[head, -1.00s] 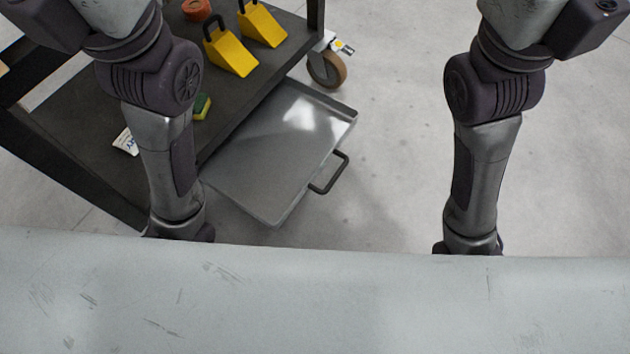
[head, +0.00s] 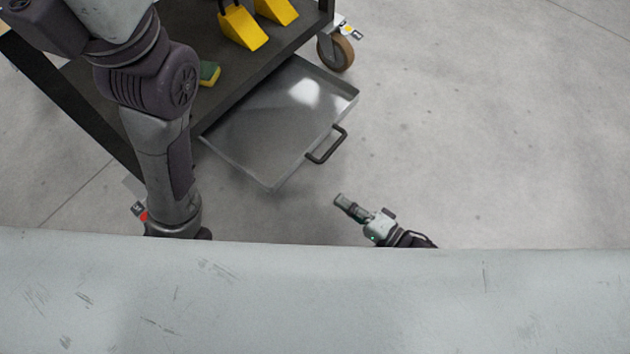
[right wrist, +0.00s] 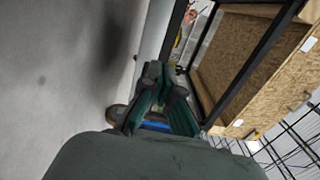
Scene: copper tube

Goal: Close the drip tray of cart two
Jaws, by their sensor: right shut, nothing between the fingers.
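The drip tray (head: 272,125) is a shallow grey metal tray at the cart's lower level. It is pulled out to the right from under the dark cart (head: 185,95), with its black bar handle (head: 327,146) on the outer edge. My right gripper (head: 343,201) is shut and empty, below the handle in the head view and apart from it. Its fingers (right wrist: 160,95) also show together in the right wrist view. My left arm hangs in front of the cart's left part; its gripper is hidden behind my body in the head view.
Yellow wedges (head: 242,27) and a green and yellow sponge (head: 209,73) lie on the cart's shelf. A caster wheel (head: 341,52) stands beyond the tray. The floor to the right is clear. A chipboard box (right wrist: 238,65) and a wire grid (right wrist: 290,140) show in the right wrist view.

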